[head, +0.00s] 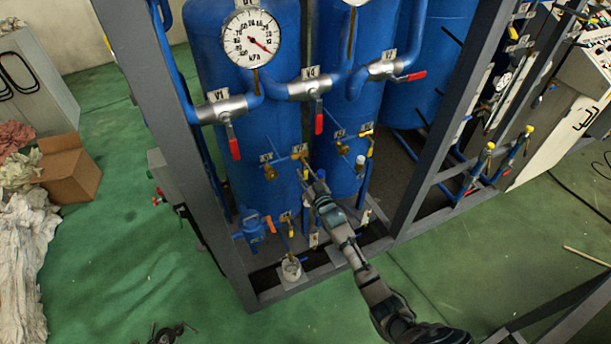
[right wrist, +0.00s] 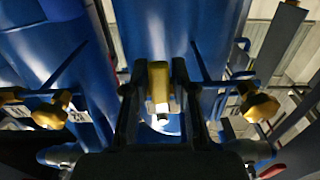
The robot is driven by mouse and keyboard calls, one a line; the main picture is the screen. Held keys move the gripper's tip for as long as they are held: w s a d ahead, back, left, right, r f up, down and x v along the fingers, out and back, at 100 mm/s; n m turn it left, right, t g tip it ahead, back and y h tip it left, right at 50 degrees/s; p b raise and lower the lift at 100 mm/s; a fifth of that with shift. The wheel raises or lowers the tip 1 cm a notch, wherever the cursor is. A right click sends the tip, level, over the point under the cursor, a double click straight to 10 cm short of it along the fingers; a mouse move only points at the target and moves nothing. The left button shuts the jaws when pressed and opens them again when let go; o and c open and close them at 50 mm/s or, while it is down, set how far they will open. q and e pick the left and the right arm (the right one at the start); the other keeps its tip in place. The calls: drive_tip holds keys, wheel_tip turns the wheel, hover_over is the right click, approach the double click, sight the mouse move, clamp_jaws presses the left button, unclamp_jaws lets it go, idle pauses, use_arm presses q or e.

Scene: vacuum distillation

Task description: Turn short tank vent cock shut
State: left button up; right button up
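My right gripper (head: 307,178) reaches up to the small cocks low on the front of the blue tanks. In the right wrist view, its dark fingers (right wrist: 159,95) stand on both sides of a yellow cock handle (right wrist: 159,82). The gaps are too dark to tell whether they press on it. In the head view, a yellow cock (head: 300,152) sits just beyond the fingertips. Which cock is the short tank vent is not readable. What looks like my left gripper (head: 172,334) shows dark at the bottom edge, partly cut off.
Other yellow cocks flank the fingers in the right wrist view, left (right wrist: 52,110) and right (right wrist: 258,104). Red-handled valves (head: 319,118) hang above the gripper. Grey frame posts (head: 170,125) bound the tanks. A cardboard box (head: 70,170) stands left; green floor (head: 110,260) is mostly clear.

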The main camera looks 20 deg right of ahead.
drive_tip(key=shift+o, duration=0.6)
drive_tip(key=shift+f, duration=0.1)
drive_tip(key=shift+s, duration=0.3)
drive_tip(key=s+d, duration=0.1)
drive_tip(key=s, duration=1)
drive_tip(key=shift+s, duration=0.15)
